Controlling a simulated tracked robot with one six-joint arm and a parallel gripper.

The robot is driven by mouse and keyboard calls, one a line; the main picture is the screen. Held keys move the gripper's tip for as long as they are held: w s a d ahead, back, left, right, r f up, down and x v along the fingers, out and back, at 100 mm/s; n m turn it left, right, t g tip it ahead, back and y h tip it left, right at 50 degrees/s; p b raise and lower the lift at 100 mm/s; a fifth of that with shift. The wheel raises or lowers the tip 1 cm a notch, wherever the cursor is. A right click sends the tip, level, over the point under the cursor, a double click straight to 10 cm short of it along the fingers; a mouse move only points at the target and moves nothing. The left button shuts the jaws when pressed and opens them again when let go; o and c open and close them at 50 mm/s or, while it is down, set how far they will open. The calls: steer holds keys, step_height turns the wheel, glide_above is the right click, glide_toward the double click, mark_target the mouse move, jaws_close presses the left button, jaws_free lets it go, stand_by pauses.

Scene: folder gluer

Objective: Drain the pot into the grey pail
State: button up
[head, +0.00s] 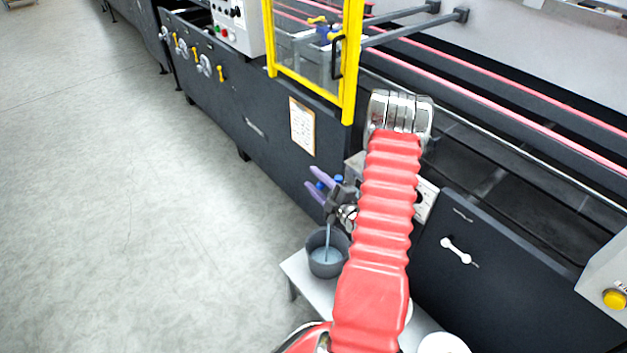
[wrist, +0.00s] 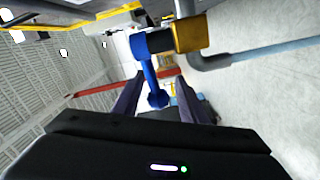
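The grey pail (head: 312,262) stands upright on a low light stand in the head view, with pale blue liquid inside. A pale blue stream (head: 327,241) falls into it, and the stream also shows in the wrist view (wrist: 270,50). In the wrist view it leaves a grey spout (wrist: 207,62) below a brass valve (wrist: 193,33). The valve's blue lever (wrist: 149,70) reaches between the purple fingers of my gripper (wrist: 160,78). The fingers are apart, with a gap beside the lever. My gripper (head: 316,184) is above the pail in the head view. I cannot make out the pot.
The light stand (head: 297,270) stands against the dark machine (head: 255,125). A yellow-framed guard (head: 349,80) rises behind my gripper. A white round thing (head: 442,343) is at the bottom edge. The grey floor (head: 130,190) is clear on the left.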

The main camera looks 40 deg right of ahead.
steer(key=s+a, duration=0.2)
steer(key=s, duration=1)
steer(key=shift+s, duration=0.35)
steer(key=shift+c, duration=0.4)
